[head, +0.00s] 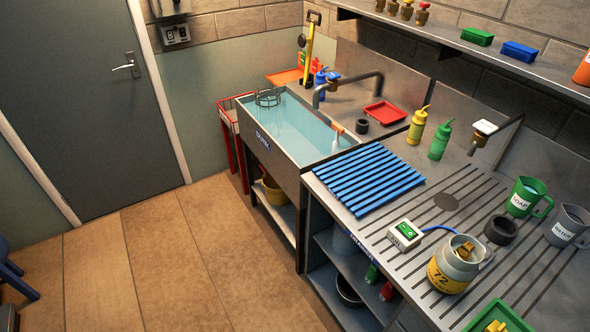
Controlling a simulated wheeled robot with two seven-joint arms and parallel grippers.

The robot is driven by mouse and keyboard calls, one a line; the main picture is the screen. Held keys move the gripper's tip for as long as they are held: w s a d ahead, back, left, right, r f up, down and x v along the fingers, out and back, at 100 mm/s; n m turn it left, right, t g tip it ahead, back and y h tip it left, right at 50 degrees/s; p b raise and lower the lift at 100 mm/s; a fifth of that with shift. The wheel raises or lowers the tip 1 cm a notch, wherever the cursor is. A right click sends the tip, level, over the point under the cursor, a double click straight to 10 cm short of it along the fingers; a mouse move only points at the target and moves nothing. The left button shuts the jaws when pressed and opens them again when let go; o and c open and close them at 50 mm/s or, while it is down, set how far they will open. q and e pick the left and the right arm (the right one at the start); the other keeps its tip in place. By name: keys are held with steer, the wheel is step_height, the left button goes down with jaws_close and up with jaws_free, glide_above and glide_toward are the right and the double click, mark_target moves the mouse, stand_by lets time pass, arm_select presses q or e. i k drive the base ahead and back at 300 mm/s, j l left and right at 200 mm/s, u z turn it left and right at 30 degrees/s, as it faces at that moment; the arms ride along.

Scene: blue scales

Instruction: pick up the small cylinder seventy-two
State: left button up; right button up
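The small cylinder seventy-two (447,279) stands upright on the ribbed steel counter at the lower right. It is grey with a yellow band marked 72 and a brass valve on top. A blue hose or cable runs towards it from a small white box with a green face (404,235); whether it is joined to the cylinder I cannot tell. Neither of my grippers shows in the head view.
A green tray (497,318) lies close in front of the cylinder. A dark ring (501,229), a green jug (525,197) and a grey jug (566,226) stand behind it. A blue slatted mat (370,178) and a water-filled sink (300,128) lie to the left.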

mark_target(455, 266)
steer(key=z, duration=1.3)
